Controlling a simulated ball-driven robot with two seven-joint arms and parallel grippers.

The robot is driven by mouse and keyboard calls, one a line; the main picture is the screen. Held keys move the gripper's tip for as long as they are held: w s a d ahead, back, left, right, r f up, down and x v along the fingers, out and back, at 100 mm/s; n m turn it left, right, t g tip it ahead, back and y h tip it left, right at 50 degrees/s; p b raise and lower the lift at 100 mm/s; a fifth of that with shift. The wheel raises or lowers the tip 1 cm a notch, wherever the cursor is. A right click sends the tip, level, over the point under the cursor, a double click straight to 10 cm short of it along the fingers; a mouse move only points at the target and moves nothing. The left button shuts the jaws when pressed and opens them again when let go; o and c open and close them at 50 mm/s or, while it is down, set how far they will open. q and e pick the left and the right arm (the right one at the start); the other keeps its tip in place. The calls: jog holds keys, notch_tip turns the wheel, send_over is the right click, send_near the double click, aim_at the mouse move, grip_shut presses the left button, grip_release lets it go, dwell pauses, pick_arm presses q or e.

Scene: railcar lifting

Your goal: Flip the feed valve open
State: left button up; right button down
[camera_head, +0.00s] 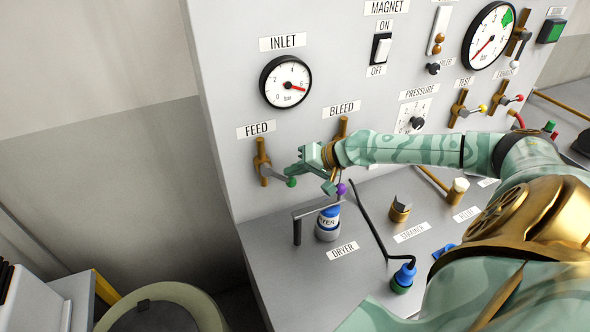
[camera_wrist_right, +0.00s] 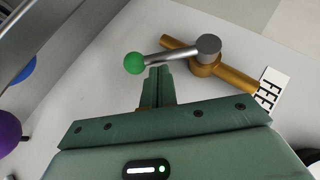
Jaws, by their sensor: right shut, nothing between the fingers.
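The feed valve (camera_head: 262,162) is a brass pipe piece on the grey panel under the FEED label (camera_head: 256,129). Its grey lever ends in a green knob (camera_head: 291,182) and points away from the pipe, at an angle to it. In the right wrist view the brass pipe (camera_wrist_right: 238,79), the lever (camera_wrist_right: 172,55) and the green knob (camera_wrist_right: 134,63) show clearly. My right gripper (camera_head: 290,171) is shut and empty, its fingertips (camera_wrist_right: 158,72) close beside the lever near the knob. I cannot tell whether they touch. My left gripper is not in view.
The bleed valve with a purple knob (camera_head: 341,188) sits just right of my right gripper. Below are the dryer (camera_head: 328,224) with a bent grey bar, and the strainer (camera_head: 400,208). The inlet gauge (camera_head: 286,82) is above. The panel left of the feed valve is clear.

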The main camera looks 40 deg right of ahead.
jog(key=shift+a+f, duration=0.1)
jog(key=shift+f, duration=0.35)
jog(key=shift+w+a+f+p, duration=0.1)
jog(key=shift+a+f+p, duration=0.2)
jog(key=shift+f, duration=0.2)
jog(key=shift+w+a+f+p, duration=0.1)
jog(key=shift+a+f+p, duration=0.15)
jog(key=shift+f, duration=0.25)
jog(key=shift+w+a+f+p, duration=0.3)
jog(key=shift+a+f+p, duration=0.15)
jog(key=shift+a+f, duration=0.4)
jog(key=shift+a, duration=0.1)
jog(key=p, duration=0.7)
send_near(288, 181)
jog(key=s+r, duration=0.2)
jog(key=s, duration=0.2)
jog(key=shift+s+d+r, duration=0.15)
jog(key=shift+d+r, duration=0.05)
jog(key=shift+d, duration=0.25)
